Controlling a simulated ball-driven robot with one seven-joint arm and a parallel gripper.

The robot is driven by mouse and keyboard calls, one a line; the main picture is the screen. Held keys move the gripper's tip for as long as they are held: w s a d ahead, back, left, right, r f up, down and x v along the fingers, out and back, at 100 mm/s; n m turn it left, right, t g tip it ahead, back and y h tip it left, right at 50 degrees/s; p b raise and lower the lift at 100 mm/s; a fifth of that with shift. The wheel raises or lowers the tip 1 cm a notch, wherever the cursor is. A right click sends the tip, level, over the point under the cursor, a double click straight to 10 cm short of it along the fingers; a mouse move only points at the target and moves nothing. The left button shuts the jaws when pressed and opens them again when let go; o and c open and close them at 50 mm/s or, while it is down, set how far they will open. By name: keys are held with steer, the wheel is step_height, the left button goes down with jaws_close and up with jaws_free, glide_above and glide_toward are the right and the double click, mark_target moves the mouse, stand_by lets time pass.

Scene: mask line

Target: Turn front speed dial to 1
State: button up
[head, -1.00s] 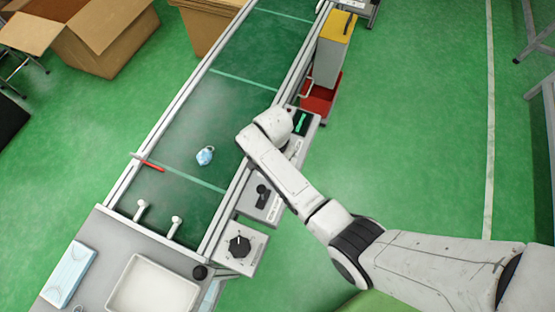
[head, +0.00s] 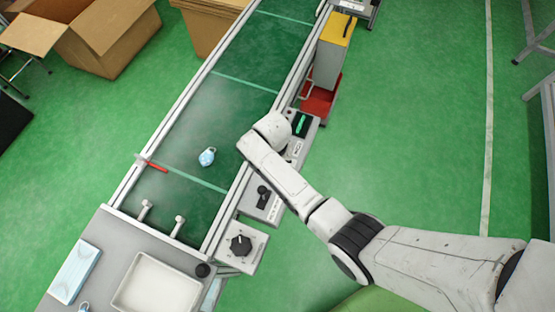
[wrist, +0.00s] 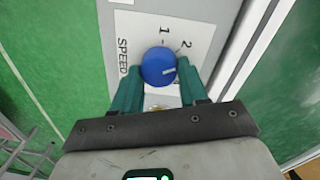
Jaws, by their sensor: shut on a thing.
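The front speed dial (wrist: 158,67) is a round blue knob with a small white mark on its lower right part. It sits on a pale panel (wrist: 118,24) printed "SPEED", with a 1 above the dial and a 2 at its upper right. My gripper (wrist: 160,76) has teal fingers on both sides of the dial and is shut on it. The white mark does not point clearly at either number. In the head view my arm hides the gripper and dial.
A green conveyor belt (head: 190,130) runs beside the panels, with a blue item (head: 207,156) on it. A black knob (head: 240,243) and a black switch (head: 263,191) sit on nearby boxes. A yellow-topped grey bin (head: 327,62) stands farther along.

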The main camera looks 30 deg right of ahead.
steer(key=n+p, duration=0.2)
steer(key=n, duration=0.4)
steer(key=shift+a+n, duration=0.1)
steer(key=shift+n, duration=0.2)
steer(key=n+p, duration=0.1)
steer(key=n, duration=0.4)
steer(key=shift+t, duration=0.3)
steer(key=shift+a+n, duration=0.1)
steer(key=shift+n, duration=0.3)
steer(key=o, duration=1.1)
steer(key=shift+c, duration=0.2)
step_height(320, 180, up, 11)
steer(key=p, duration=0.1)
steer(key=shift+s+a+f, duration=0.15)
steer(key=shift+a, duration=0.1)
steer(key=shift+s, duration=0.1)
